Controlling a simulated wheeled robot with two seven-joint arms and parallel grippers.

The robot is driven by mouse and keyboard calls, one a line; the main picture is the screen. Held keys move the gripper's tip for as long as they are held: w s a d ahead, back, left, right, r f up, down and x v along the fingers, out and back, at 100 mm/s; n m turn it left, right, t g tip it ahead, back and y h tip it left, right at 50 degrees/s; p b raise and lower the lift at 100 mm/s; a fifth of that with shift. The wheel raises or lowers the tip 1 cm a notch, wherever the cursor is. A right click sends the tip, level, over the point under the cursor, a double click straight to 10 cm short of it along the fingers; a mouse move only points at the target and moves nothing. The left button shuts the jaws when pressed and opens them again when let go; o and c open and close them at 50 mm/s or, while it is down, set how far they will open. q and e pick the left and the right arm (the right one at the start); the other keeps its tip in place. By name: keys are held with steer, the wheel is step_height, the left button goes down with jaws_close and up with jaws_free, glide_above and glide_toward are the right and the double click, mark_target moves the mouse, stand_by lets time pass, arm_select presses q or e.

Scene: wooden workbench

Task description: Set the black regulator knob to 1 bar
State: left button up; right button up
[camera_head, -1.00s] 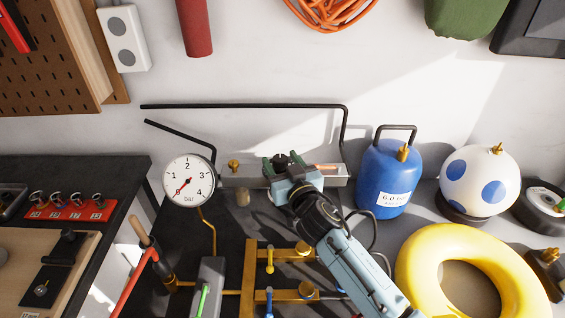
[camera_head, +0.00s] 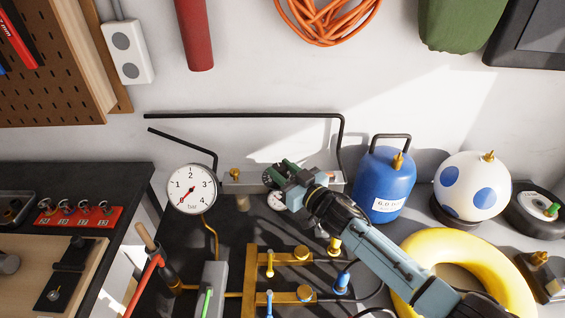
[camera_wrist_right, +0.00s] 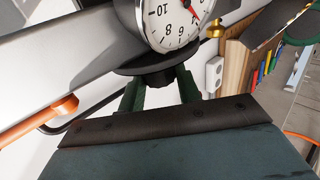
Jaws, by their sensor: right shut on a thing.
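The black regulator knob (camera_wrist_right: 157,79) shows in the right wrist view between the two green fingers of my right gripper (camera_wrist_right: 159,90). The fingers are shut on it, and they hide part of it. In the head view my right gripper (camera_head: 280,176) is at the grey pipe block on the wall side, with its arm coming in from the lower right. The big white bar gauge (camera_head: 192,189), marked 1 to 4 and more, has its red needle at the lower left, near zero. A smaller dial (camera_wrist_right: 174,20) sits just beyond the knob. My left gripper is not in view.
A blue gas bottle (camera_head: 382,186) stands close to the right of my gripper. A yellow ring (camera_head: 440,243) and a white ball with blue spots (camera_head: 472,188) lie farther right. Brass valves (camera_head: 290,256) stand in front.

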steer(key=shift+n+g+y, duration=0.5)
steer(key=shift+y, duration=0.1)
steer(key=o, duration=1)
steer(key=shift+c, duration=0.2)
steer(key=shift+d, duration=0.1)
steer(key=v, duration=1.3)
steer(key=shift+s, duration=0.1)
